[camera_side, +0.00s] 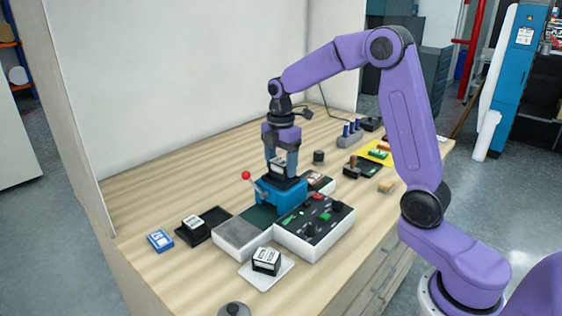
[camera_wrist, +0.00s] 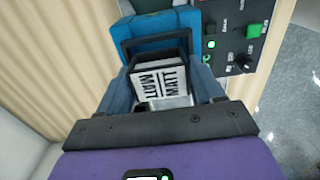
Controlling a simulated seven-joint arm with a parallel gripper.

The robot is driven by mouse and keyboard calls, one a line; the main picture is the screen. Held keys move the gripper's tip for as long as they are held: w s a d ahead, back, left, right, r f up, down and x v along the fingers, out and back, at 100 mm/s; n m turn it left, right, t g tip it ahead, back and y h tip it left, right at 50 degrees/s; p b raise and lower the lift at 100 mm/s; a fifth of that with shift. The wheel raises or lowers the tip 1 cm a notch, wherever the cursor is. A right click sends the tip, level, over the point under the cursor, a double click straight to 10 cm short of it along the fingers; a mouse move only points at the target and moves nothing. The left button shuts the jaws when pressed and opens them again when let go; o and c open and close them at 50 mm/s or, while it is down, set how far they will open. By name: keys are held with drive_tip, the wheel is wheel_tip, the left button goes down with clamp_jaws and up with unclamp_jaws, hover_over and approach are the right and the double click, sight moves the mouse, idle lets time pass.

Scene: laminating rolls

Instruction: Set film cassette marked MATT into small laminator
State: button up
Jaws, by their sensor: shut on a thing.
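The film cassette (camera_wrist: 158,82) is dark with a white label reading MATT, seen in the wrist view. My gripper (camera_wrist: 160,92) is shut on it, with one blue-grey finger on each side. In the side view my gripper (camera_side: 281,172) points down directly over the small blue laminator (camera_side: 284,196), which has a lever with a red ball (camera_side: 246,175). In the wrist view the blue laminator (camera_wrist: 172,22) shows just beyond the cassette. The cassette is mostly hidden by my fingers in the side view, and I cannot tell whether it touches the laminator.
A control box (camera_side: 313,232) with knobs adjoins the laminator, beside a grey plate (camera_side: 242,237). Another cassette (camera_side: 266,261) sits on a white dish, and one (camera_side: 192,222) in a black tray. A blue-white box (camera_side: 160,240) lies at left. Several small items stand at the back right.

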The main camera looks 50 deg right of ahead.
sight(281, 161)
drive_tip(key=shift+f, duration=0.65)
idle(0.3)
drive_tip(key=o, duration=1.2)
drive_tip(key=shift+o, duration=0.3)
drive_tip(key=shift+r, duration=3.5)
drive_tip(key=s+a+f+m, duration=0.2)
drive_tip(key=s+a, duration=0.4)
drive_tip(key=s, duration=0.5)
drive_tip(key=s+a+f+m, duration=0.1)
drive_tip(key=s+a+m, duration=0.1)
drive_tip(key=s+a, duration=0.65)
drive_tip(key=s+d+f, duration=0.1)
drive_tip(key=s+d, duration=0.1)
drive_tip(key=s, duration=0.4)
drive_tip(key=s+d+f+m, duration=0.1)
drive_tip(key=s+d, duration=0.2)
drive_tip(key=s, duration=0.4)
drive_tip(key=shift+f, duration=0.4)
